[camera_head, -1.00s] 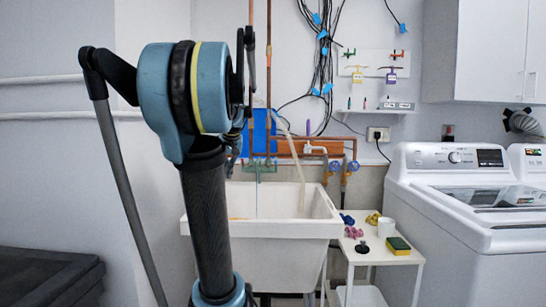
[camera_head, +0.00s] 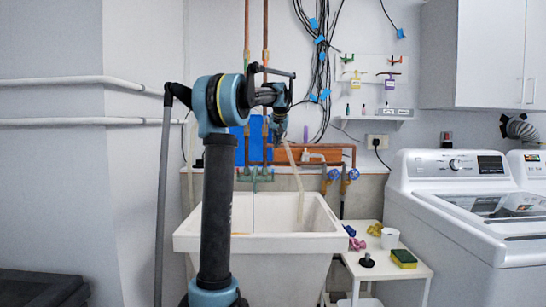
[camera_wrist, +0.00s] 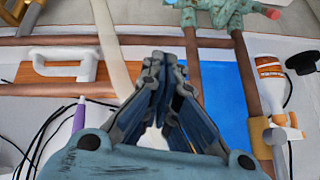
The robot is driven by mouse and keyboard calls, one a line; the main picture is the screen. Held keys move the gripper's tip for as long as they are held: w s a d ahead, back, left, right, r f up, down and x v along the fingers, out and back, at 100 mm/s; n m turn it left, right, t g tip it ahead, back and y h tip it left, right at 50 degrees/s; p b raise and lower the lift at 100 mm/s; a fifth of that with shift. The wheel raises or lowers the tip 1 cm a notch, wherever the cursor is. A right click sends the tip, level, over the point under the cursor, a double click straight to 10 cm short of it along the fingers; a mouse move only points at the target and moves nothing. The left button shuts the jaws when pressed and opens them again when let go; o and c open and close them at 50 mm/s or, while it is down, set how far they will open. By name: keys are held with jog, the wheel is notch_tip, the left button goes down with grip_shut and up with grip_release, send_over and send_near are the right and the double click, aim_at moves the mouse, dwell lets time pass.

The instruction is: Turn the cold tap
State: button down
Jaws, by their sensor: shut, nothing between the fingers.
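Two blue round tap handles sit on copper pipes right of the sink in the head view, the left one (camera_head: 333,175) and the right one (camera_head: 353,174). A green corroded faucet (camera_head: 256,173) is on the wall above the sink; its green body (camera_wrist: 212,12) with a red end shows at the top of the wrist view. I cannot tell which is the cold one. My gripper (camera_head: 279,138) points down in front of the wall pipes, above and right of the green faucet. In the wrist view my gripper (camera_wrist: 165,60) is shut and empty, apart from the green body.
The white sink (camera_head: 225,243) is below my arm. Copper pipes (camera_head: 265,60), a blue panel (camera_wrist: 222,95) and a pale hose (camera_wrist: 108,35) are close to the gripper. A small white table (camera_head: 415,273) and a washer (camera_head: 470,240) stand to the right.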

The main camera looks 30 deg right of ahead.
send_over(273, 175)
jog(key=w+d, duration=0.2)
jog(key=d, duration=0.1)
notch_tip(273, 175, down, 8)
jog(key=r, duration=0.1)
jog(key=shift+s+a+f, duration=0.6)
jog(key=shift+a+f, duration=0.05)
jog(key=shift+f, duration=0.25)
jog(key=shift+s+a+f, duration=0.55)
jog(key=shift+a+f, duration=0.05)
jog(key=shift+f, duration=0.3)
jog(key=shift+s, duration=0.1)
jog(key=shift+s+a+f+t, duration=0.15)
jog(key=shift+s+t, duration=0.05)
jog(key=shift+t, duration=0.2)
